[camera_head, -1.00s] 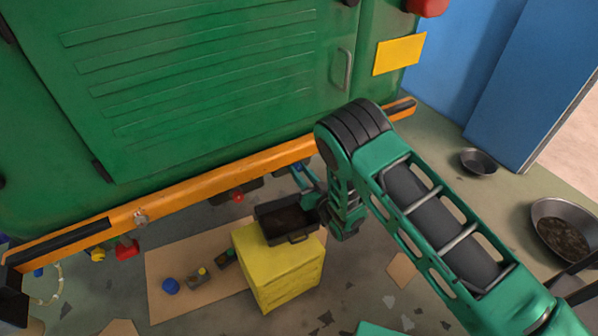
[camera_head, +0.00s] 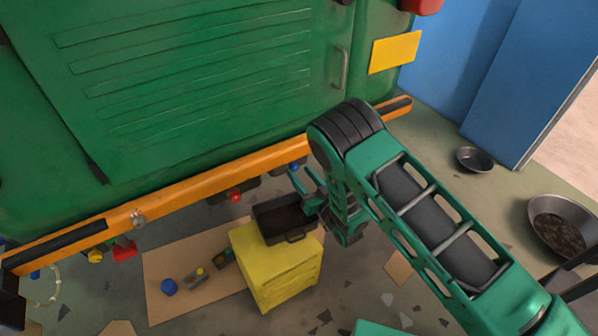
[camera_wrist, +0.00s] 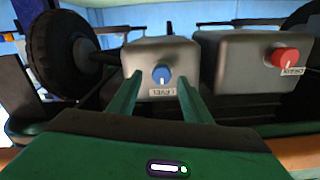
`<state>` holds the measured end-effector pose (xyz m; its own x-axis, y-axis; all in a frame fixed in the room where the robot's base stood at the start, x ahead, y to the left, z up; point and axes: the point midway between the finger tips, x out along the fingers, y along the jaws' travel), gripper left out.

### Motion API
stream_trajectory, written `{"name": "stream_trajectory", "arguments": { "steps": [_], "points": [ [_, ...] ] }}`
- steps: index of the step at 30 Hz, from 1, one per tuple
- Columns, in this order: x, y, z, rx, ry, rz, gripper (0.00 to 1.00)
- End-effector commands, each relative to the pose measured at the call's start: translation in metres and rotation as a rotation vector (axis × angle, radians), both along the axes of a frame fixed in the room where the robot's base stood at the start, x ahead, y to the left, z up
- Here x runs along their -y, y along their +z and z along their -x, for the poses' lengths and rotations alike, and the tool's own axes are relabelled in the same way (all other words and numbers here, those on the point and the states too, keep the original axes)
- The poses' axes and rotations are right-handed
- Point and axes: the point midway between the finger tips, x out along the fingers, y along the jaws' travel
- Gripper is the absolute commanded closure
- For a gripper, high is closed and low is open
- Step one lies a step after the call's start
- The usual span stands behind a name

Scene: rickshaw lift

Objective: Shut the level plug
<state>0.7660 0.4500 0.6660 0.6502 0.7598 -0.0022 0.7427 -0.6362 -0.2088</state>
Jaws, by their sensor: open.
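The level plug is a blue knob (camera_wrist: 161,75) with a white mark, on the front of a grey box (camera_wrist: 155,57). Its LEVEL label appears upside down in the wrist view. My gripper (camera_wrist: 159,82) is open, with one green finger on each side of the blue knob and its label. I cannot tell how far the fingertips are from the knob, and I see no contact. In the head view the blue knob (camera_head: 294,167) is small, under the orange bumper, and my gripper (camera_head: 305,184) is just below it.
A red DRAIN knob (camera_wrist: 285,57) sits on a second grey box to the right in the wrist view. The orange bumper (camera_head: 190,190) runs above the plugs. A yellow cabinet (camera_head: 285,283) with a dark tray (camera_head: 275,232) on it stands close below my gripper.

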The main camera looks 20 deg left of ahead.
Motion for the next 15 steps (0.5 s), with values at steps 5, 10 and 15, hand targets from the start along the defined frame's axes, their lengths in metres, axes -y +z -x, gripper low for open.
{"name": "stream_trajectory", "arguments": {
  "steps": [5,10,15],
  "points": [
    [0.028,-0.001,0.022,-0.002,-0.001,0.004,0.55],
    [0.049,-0.001,0.039,-0.001,-0.001,0.003,0.55],
    [0.060,-0.002,0.048,-0.002,-0.002,0.003,0.55]
  ]
}}
